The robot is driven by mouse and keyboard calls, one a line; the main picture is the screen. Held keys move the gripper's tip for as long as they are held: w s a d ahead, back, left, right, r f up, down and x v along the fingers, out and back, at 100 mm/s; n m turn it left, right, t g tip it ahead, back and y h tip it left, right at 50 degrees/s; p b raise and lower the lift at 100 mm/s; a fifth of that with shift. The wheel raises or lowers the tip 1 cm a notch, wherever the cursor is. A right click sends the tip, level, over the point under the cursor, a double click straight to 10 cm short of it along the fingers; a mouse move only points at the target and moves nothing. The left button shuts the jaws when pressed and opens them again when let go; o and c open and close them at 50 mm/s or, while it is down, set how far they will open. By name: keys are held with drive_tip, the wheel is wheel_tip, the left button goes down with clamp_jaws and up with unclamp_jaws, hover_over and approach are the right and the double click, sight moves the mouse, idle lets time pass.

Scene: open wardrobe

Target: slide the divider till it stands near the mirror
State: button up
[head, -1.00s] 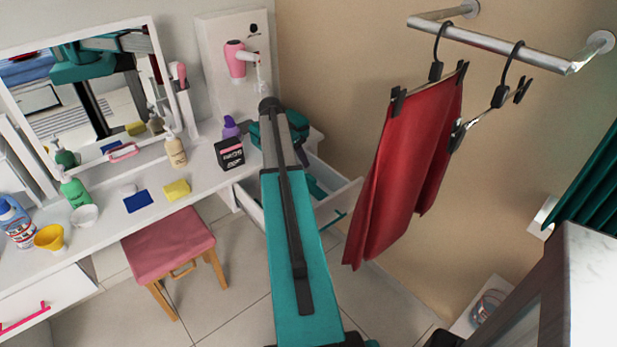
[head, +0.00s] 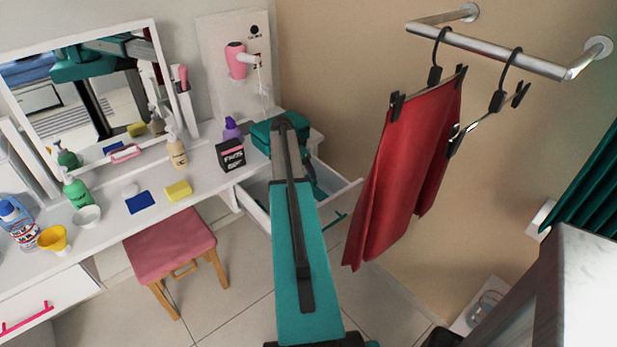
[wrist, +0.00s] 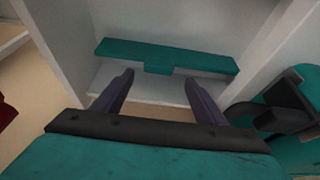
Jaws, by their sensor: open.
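The divider (wrist: 165,57) is a teal bar with a small tab in its middle. It lies across the inside of a pale open drawer in the wrist view. My gripper (wrist: 158,77) is open and empty, its two dark fingers pointing at the divider, one on each side of the tab. I cannot tell whether they touch it. In the head view the open drawer (head: 347,194) sits under the right end of the white dressing table, and my arm hides most of its inside and my gripper. The mirror (head: 75,95) stands on the table at the left.
A black box (head: 230,154), a purple bottle (head: 231,130) and a cream pump bottle (head: 177,152) stand on the table. A pink stool (head: 170,245) is left of my arm. Red cloth (head: 405,180) hangs right of the drawer. Floor shows between stool and cloth.

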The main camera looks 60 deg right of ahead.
drive_tip(key=shift+p+x, duration=0.6)
drive_tip(key=shift+x, duration=2.65)
